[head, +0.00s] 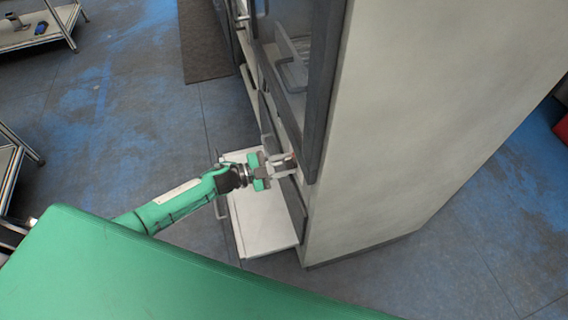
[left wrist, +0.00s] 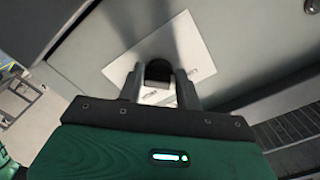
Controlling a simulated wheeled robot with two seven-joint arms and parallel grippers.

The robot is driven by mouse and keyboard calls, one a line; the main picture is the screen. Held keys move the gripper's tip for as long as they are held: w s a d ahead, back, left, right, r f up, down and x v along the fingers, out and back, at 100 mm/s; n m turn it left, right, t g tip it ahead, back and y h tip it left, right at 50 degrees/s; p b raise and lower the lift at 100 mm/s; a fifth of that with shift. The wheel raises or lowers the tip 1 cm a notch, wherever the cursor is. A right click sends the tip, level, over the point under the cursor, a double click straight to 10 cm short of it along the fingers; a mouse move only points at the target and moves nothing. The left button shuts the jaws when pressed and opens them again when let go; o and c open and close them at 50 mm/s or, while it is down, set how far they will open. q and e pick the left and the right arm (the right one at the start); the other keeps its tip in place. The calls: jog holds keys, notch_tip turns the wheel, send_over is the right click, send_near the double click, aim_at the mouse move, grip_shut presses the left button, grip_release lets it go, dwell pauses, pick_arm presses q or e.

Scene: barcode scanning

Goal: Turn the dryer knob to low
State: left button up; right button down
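The dryer knob (left wrist: 158,72) is a dark, round-topped piece in the left wrist view, in front of a white label (left wrist: 192,50) with small print, part of which seems to read "LOW". My left gripper (head: 284,163) is at the front of the tall grey machine in the head view. In the left wrist view its two fingers (left wrist: 159,80) stand apart, one on each side of the knob. I cannot tell whether they touch it. In the head view the knob is hidden. My right gripper is not in view.
A pale, flat open door or drawer (head: 262,222) juts out below my left gripper. The machine's side wall (head: 420,120) fills the right. A metal rack (head: 40,28) stands at upper left. The blue-grey floor (head: 120,110) on the left is mostly clear.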

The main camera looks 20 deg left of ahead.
pick_arm(q)
jog(key=o, duration=0.4)
jog(key=shift+c, duration=0.2)
jog(key=shift+a, duration=0.1)
jog(key=b+v, duration=0.1)
jog(key=v, duration=1.2)
jog(key=shift+s+a+b, duration=0.25)
jog(key=shift+b, duration=0.05)
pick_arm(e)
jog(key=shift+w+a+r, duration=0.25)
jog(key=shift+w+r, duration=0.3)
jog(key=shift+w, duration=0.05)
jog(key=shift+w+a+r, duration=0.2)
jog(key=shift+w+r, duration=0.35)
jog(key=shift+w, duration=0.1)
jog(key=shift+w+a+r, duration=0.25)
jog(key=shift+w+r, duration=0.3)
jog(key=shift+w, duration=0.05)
pick_arm(q)
jog(key=shift+f, duration=0.1)
